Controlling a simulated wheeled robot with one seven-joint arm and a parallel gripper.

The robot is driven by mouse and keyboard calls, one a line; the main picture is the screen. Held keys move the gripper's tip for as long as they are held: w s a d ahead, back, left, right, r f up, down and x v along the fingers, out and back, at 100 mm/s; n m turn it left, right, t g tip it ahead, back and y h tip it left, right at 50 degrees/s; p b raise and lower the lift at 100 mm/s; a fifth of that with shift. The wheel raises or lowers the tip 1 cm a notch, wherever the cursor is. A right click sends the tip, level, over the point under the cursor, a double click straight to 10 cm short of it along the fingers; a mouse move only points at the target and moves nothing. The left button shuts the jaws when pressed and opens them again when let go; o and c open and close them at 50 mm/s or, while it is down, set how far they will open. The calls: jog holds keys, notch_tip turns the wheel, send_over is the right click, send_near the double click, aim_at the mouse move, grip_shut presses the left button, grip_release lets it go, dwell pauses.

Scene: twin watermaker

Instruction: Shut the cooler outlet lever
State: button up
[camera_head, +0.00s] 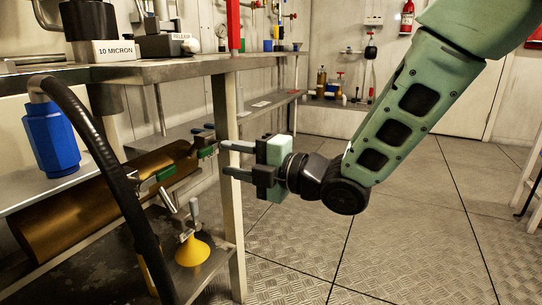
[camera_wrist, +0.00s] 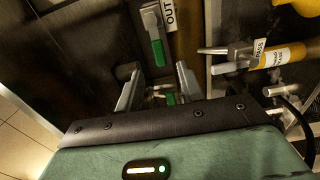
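The cooler looks like the brass cylinder (camera_head: 75,212) lying on the lower shelf. A green-gripped lever (camera_head: 207,151) is at its right end, close to my gripper (camera_head: 224,159), and another (camera_head: 163,174) is nearer the camera. In the wrist view, a grey lever with a green grip (camera_wrist: 158,52) lies beside a label reading OUT (camera_wrist: 169,14). My gripper (camera_wrist: 158,82) is open, its fingers apart below that lever. A small green and metal part (camera_wrist: 170,98) shows between the fingers; I cannot tell whether they touch it. No lever is held.
A bench post (camera_head: 228,180) stands beside my fingers. A black hose (camera_head: 105,170) and blue canister (camera_head: 50,138) are at left, with a yellow funnel (camera_head: 192,251) below. A pipe labelled PASS (camera_wrist: 260,53) is right of my fingers. The floor (camera_head: 410,220) at right is clear.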

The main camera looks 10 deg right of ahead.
jog(key=b+v, duration=0.2)
jog(key=v, duration=0.6)
